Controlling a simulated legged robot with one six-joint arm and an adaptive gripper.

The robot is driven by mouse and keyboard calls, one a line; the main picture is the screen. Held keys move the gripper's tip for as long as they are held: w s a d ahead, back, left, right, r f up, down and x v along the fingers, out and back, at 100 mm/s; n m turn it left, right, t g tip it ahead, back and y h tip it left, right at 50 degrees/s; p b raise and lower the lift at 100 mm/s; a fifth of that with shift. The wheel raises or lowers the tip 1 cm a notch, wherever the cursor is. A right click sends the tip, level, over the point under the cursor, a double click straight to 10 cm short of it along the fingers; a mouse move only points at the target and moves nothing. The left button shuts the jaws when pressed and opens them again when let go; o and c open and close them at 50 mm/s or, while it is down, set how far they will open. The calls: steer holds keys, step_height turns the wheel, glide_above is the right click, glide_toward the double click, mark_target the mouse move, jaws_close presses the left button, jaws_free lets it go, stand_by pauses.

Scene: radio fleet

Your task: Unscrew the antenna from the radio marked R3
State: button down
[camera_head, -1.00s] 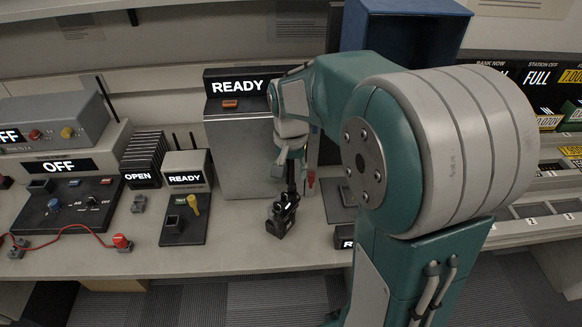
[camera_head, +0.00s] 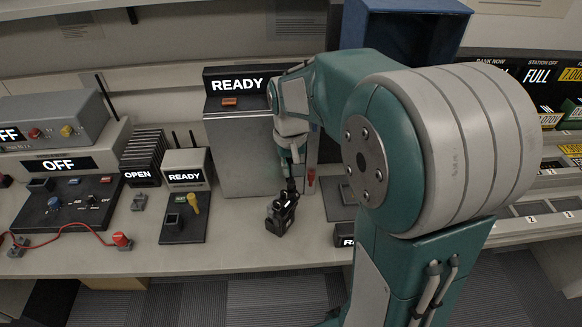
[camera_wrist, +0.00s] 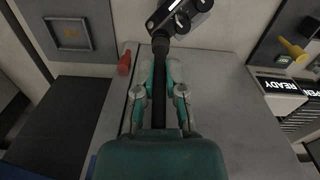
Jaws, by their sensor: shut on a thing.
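A small black radio (camera_head: 281,218) stands on the counter in front of the grey metal cabinet. Its body also shows at the top of the wrist view (camera_wrist: 183,14); I cannot read a number on it. Its black antenna (camera_wrist: 159,100) runs from the radio down between my fingers, and its base meets the radio's top. My gripper (camera_wrist: 160,80) is shut on the antenna, with one teal finger on each side. In the head view my gripper (camera_head: 292,168) is over the radio and hides most of the antenna.
A grey cabinet (camera_head: 240,155) with a READY sign stands right behind the radio. A red knob (camera_head: 311,179) is close to my gripper's right. A READY unit with a yellow knob (camera_head: 193,203) stands to the left. The counter's front edge (camera_head: 220,269) is near.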

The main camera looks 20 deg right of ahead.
steer(key=n, duration=0.4)
steer(key=shift+s+n, duration=0.1)
steer(key=shift+n, duration=0.2)
steer(key=shift+n, duration=0.4)
steer(key=c, duration=0.6)
jaws_free()
steer(key=shift+c, duration=0.2)
